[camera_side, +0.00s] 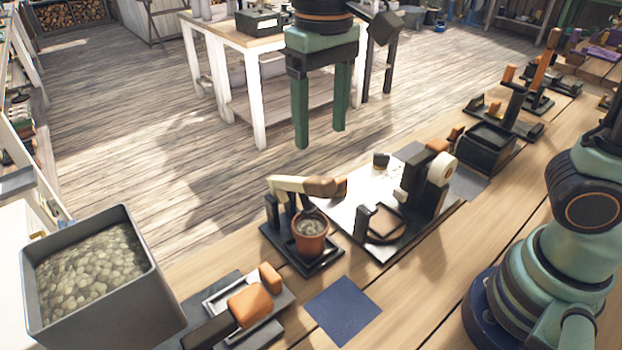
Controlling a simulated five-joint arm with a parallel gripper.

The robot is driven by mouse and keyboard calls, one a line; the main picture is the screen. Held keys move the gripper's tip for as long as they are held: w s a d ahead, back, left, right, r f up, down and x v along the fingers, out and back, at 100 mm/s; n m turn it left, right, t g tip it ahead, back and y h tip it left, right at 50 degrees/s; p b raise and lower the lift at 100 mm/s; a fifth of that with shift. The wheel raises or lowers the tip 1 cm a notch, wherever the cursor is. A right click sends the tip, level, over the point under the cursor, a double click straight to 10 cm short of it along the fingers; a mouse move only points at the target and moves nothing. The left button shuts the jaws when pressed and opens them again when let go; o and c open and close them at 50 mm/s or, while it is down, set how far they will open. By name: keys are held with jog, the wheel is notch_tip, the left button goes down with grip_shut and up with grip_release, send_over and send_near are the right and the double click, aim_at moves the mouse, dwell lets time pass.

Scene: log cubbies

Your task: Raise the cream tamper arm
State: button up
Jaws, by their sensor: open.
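The cream tamper arm (290,184) belongs to a small black stand (274,244) near the middle of the bench. It lies roughly level, with a brown grip (322,187) at its right end, above a terracotta pot (310,238). The pot holds grey-brown fill and stands on the black base. My gripper (320,138) hangs above and behind the tamper arm, fingers pointing down. Its two green fingers are apart with nothing between them. It appears clear of the tamper arm; the exact height gap is hard to tell.
A grey bin of pebbles (60,318) stands at the left front. A black device with an orange-brown block (250,305) and a dark blue mat (343,309) lie in front. A white board (345,212) carrying black fixtures and a tape roll (441,169) is right of the stand.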

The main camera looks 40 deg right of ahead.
aim_at(320, 178)
notch_tip(320, 178, down, 10)
jog(key=shift+f, duration=0.2)
jog(key=shift+c, duration=0.3)
grip_shut()
jog(key=shift+r, duration=0.1)
dwell(1.2)
